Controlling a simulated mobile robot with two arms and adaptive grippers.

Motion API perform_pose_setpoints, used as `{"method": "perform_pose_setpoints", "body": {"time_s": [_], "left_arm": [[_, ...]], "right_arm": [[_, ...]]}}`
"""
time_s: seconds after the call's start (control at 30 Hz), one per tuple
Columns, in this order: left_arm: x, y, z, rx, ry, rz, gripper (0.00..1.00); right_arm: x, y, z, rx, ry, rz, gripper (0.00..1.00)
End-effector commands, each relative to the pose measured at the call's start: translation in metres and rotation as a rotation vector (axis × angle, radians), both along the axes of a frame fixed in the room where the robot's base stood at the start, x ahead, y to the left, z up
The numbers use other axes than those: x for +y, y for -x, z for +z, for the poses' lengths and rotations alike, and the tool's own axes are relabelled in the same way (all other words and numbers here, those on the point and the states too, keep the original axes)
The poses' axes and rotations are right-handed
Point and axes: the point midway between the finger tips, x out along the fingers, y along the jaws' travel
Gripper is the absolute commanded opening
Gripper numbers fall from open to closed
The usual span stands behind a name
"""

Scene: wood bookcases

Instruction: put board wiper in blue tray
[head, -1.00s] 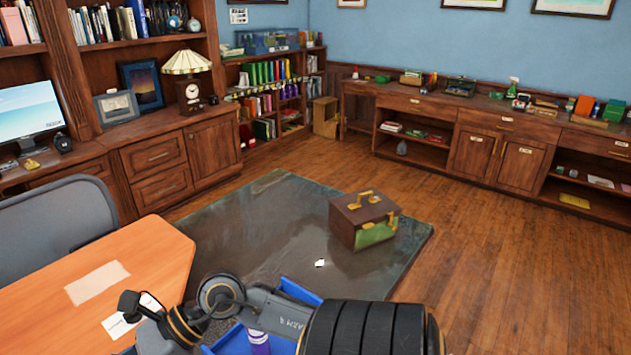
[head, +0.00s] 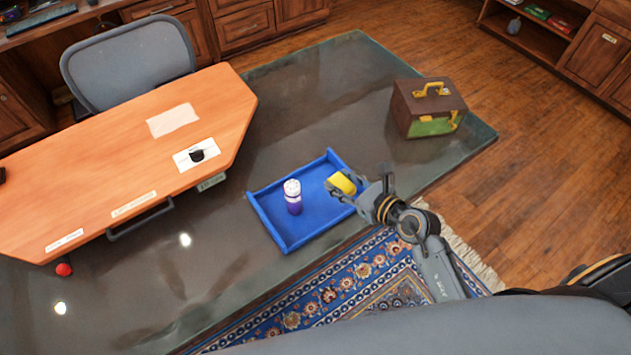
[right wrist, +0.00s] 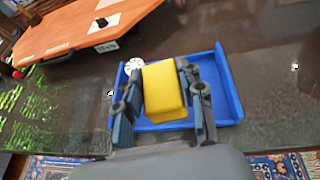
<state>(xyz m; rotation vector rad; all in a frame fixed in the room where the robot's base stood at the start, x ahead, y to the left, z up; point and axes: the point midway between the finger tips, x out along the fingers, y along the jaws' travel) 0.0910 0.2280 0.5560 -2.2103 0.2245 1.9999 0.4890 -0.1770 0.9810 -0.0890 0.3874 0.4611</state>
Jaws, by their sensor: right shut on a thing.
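The board wiper (head: 342,183) is a yellow block. My right gripper (head: 346,190) is shut on it, over the right part of the blue tray (head: 287,238). In the right wrist view, the yellow board wiper (right wrist: 163,92) sits between the two fingers of my right gripper (right wrist: 162,100), with the blue tray (right wrist: 228,85) behind and below it. I cannot tell whether the wiper touches the tray floor. A purple bottle with a white top (head: 293,197) stands upright in the tray, left of the wiper. My left gripper is not in view.
The tray lies on a dark glossy surface (head: 225,265). An orange desk (head: 110,165) with papers is at left, with a grey chair (head: 130,60) behind it. A brown and green case (head: 428,108) stands at upper right. A patterned rug (head: 330,290) lies in front.

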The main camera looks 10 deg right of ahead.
Motion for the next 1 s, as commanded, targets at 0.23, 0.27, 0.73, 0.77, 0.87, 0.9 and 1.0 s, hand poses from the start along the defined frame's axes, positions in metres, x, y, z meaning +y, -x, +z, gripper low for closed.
{"method": "perform_pose_setpoints", "body": {"time_s": [0.23, 0.27, 0.73, 0.77, 0.87, 0.9, 1.0], "left_arm": [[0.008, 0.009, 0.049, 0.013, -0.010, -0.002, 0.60], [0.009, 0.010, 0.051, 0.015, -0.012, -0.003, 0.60], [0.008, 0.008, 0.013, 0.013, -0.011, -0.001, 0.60], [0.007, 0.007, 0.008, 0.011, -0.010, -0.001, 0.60], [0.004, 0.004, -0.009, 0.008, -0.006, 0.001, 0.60], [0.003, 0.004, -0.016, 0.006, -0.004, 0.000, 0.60], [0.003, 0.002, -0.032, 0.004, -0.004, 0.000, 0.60]], "right_arm": [[0.049, 0.015, -0.025, 0.002, -0.001, -0.103, 0.10], [0.053, 0.016, -0.027, 0.002, -0.001, -0.107, 0.10], [0.029, -0.053, -0.076, -0.007, 0.001, -0.120, 0.10], [0.027, -0.058, -0.079, -0.007, 0.001, -0.120, 0.10], [0.021, -0.071, -0.090, -0.005, -0.001, -0.120, 0.10], [0.019, -0.074, -0.095, -0.005, -0.001, -0.118, 0.10], [0.015, -0.083, -0.107, -0.006, 0.001, -0.120, 0.10]]}}
